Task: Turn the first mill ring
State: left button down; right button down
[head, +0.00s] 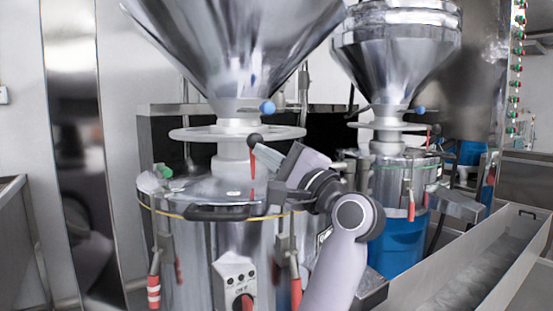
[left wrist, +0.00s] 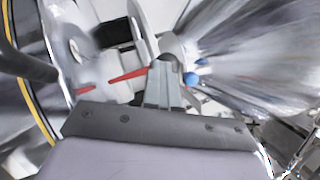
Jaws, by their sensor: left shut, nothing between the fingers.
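The first mill's ring (head: 190,134) is a flat pale ring around the neck under the large front funnel. A red rod (head: 252,165) with a black ball (head: 254,139) stands at its front edge. My left gripper (head: 268,156) is just right of this rod, below the ring, pointing left. In the left wrist view its fingers (left wrist: 163,88) are together and empty, close to the red rod (left wrist: 128,75). I cannot tell whether they touch it. Part of the ring (left wrist: 140,25) shows beyond the fingertips. My right gripper is in neither view.
The front funnel (head: 235,50) hangs above, with a blue ball (head: 267,108) at its outlet. A second mill with its own ring (head: 394,125) stands behind at right. A metal trough (head: 480,265) lies at lower right. A black handle (head: 222,212) crosses the front mill's lid.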

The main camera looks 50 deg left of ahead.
pick_arm(q)
jog(key=shift+a+r, duration=0.25)
jog(key=shift+r, duration=0.1)
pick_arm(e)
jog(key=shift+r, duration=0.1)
pick_arm(q)
jog(key=shift+s+a+f+b, duration=0.15)
jog(key=shift+s+a+b, duration=0.1)
jog(key=shift+s+b, duration=0.4)
jog(key=shift+s+a, duration=0.15)
jog(key=shift+s, duration=0.25)
jog(key=shift+r, duration=0.2)
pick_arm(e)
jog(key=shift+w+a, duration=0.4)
